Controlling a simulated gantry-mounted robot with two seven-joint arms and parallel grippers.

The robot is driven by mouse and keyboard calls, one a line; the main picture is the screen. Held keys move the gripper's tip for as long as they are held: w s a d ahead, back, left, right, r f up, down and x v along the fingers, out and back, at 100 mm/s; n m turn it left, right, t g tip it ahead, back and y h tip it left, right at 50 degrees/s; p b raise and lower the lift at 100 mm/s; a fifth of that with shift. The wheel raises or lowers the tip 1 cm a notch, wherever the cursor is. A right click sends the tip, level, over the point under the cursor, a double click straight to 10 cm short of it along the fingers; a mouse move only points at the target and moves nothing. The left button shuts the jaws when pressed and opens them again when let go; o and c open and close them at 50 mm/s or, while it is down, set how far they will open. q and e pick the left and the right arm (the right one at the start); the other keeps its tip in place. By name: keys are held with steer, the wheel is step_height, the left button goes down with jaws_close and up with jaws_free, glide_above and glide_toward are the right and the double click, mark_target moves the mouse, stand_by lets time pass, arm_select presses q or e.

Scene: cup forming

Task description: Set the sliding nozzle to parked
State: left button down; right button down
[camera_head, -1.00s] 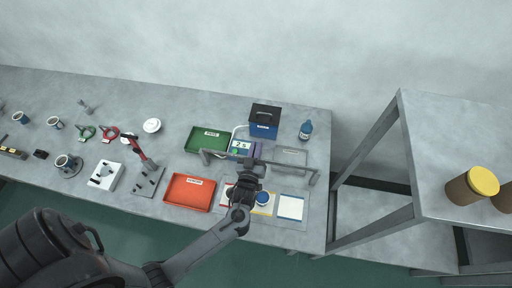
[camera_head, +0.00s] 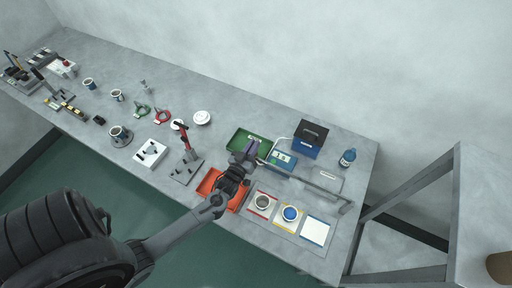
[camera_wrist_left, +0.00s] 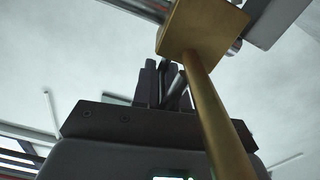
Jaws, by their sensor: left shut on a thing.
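The sliding nozzle shows in the left wrist view as a brass block (camera_wrist_left: 200,28) on a silver rod, with a brass tube (camera_wrist_left: 215,115) running from it. In the head view it is mostly hidden by my left gripper (camera_head: 241,164). The grey rail (camera_head: 318,186) spans the station, and my left gripper is at its left end, above the green and orange trays. In the left wrist view the dark fingers (camera_wrist_left: 165,88) are together just beside the brass block. They are shut on part of the nozzle, but the grip itself is hard to see. My right gripper is not in view.
A green tray (camera_head: 240,137) and an orange tray (camera_head: 207,183) lie close to the gripper. Pads with red, yellow and blue (camera_head: 317,231) borders lie in front of the rail, two bearing cups. A blue box (camera_head: 308,140) and a blue bottle (camera_head: 348,157) stand behind.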

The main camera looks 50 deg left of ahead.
arm_select(q)
steer(key=shift+a+f, duration=0.1)
steer(key=shift+a, duration=0.1)
steer(key=c, duration=1.5)
jaws_free()
steer(key=o, duration=0.3)
steer(key=shift+s+a, duration=0.1)
steer(key=shift+a, duration=0.05)
steer(key=shift+o, duration=0.2)
steer(key=b+v, duration=0.1)
steer(key=v, duration=0.9)
steer(key=shift+s+d, duration=0.2)
steer(key=shift+s, duration=0.2)
